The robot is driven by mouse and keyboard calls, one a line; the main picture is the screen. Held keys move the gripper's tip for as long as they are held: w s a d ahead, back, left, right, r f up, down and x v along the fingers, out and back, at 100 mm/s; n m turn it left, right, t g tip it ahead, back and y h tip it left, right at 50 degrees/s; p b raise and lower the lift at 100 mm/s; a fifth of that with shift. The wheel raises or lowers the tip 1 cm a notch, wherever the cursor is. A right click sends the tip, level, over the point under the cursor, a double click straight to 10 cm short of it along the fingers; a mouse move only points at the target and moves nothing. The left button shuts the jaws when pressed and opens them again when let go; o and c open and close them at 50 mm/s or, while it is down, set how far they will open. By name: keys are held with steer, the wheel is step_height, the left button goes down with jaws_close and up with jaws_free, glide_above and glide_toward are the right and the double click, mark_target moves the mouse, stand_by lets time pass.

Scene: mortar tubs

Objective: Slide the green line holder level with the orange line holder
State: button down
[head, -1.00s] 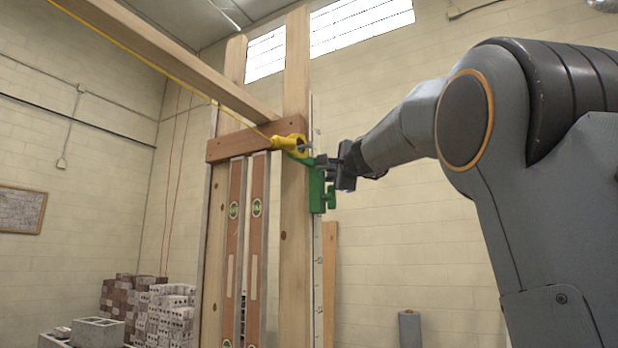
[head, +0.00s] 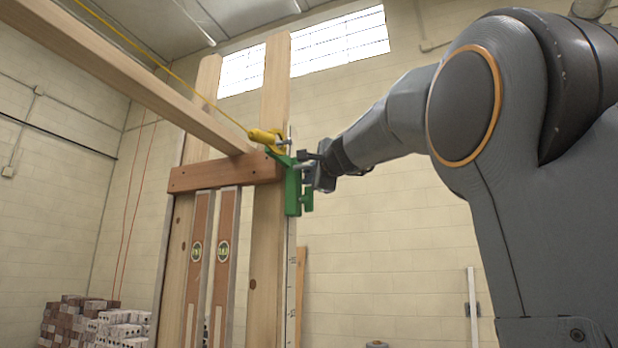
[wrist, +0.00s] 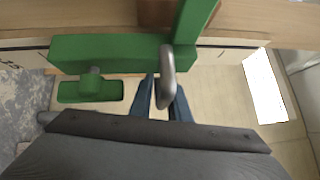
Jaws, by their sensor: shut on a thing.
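The green line holder (head: 293,188) sits on the right edge of the right-hand wooden post (head: 268,240), beside a marked strip. A yellow piece (head: 264,137) with a yellow line is at its top, just above the brown crosspiece. My gripper (head: 312,172) is at the holder's right side. In the wrist view, my gripper's blue fingers (wrist: 162,97) are shut around the grey metal pin (wrist: 167,78) of the green holder (wrist: 110,52). The finger contact is partly hidden by the pin. I cannot make out an orange line holder in either view.
A brown crosspiece (head: 225,174) joins the two posts, with two spirit levels (head: 222,250) below it. A long timber beam (head: 120,75) runs to the upper left, near the yellow line (head: 170,72). Bricks (head: 115,325) are stacked at lower left.

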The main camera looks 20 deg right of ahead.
steer(key=shift+s+d+r, duration=0.1)
steer(key=shift+r, duration=0.1)
steer(key=c, duration=2)
jaws_free()
steer(key=shift+o, duration=0.9)
steer(key=shift+d, duration=0.1)
steer(key=shift+f, duration=0.1)
steer(key=shift+s, duration=0.1)
steer(key=s+f+b, duration=0.1)
steer(key=s+b, duration=0.2)
steer(key=s, duration=0.4)
steer(key=shift+s+a+b, duration=0.2)
steer(key=shift+s+b, duration=0.05)
steer(key=shift+b, duration=0.15)
